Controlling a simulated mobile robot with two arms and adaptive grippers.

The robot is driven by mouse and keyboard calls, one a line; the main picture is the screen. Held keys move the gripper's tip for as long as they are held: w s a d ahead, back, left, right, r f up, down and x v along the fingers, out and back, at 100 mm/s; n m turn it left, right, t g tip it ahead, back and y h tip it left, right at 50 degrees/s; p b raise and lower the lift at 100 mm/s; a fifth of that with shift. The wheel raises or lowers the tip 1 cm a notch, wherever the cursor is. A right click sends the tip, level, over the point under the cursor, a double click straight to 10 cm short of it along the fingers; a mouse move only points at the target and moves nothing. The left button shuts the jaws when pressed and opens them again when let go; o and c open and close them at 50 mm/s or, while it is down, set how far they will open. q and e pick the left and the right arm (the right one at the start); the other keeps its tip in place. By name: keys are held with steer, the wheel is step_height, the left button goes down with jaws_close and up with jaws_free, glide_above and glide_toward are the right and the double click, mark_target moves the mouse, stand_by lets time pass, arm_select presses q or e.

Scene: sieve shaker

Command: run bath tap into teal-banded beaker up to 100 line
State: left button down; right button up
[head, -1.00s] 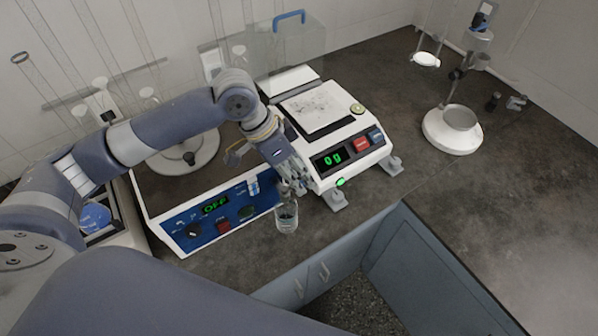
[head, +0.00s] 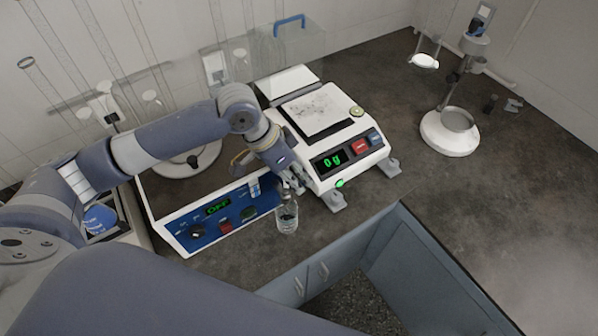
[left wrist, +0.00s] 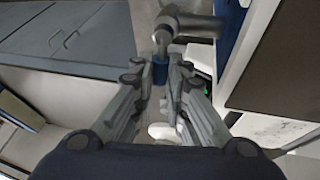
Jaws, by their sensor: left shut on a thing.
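The bath (head: 180,232) has a blue front panel with a lit display that seems to read OFF. A clear glass beaker (head: 287,222) is in front of the panel's right end, below my left gripper (head: 288,184). Something dark shows inside or on it; its band, its lines and any water level are too small to read. In the left wrist view, the metal tap (left wrist: 188,26) reaches from the blue panel. A small blue handle (left wrist: 160,71) sits between my left gripper's fingertips (left wrist: 164,84), which are shut on it. My right gripper is not in view.
A balance (head: 318,128) reading 0 g stands to the right of the gripper, with a foot (head: 334,200) close to the beaker. The bench's front edge and blue cabinets (head: 322,272) lie nearby. The right part of the bench (head: 440,190) is mostly clear.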

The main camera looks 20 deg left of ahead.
arm_select(q)
steer(key=shift+w+a+r+n+p, duration=0.1)
steer(key=shift+r+n+p, duration=0.1)
steer(key=shift+n+p, duration=0.35)
steer(key=shift+f+t, duration=0.15)
steer(key=shift+t, duration=0.15)
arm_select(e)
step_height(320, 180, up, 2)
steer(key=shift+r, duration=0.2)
arm_select(q)
steer(key=shift+w, duration=0.1)
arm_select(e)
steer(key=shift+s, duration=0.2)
arm_select(q)
steer(key=c, duration=1.7)
jaws_free()
steer(key=shift+o, duration=0.6)
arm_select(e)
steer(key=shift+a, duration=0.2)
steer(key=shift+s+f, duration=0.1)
arm_select(q)
steer(key=v, duration=1.2)
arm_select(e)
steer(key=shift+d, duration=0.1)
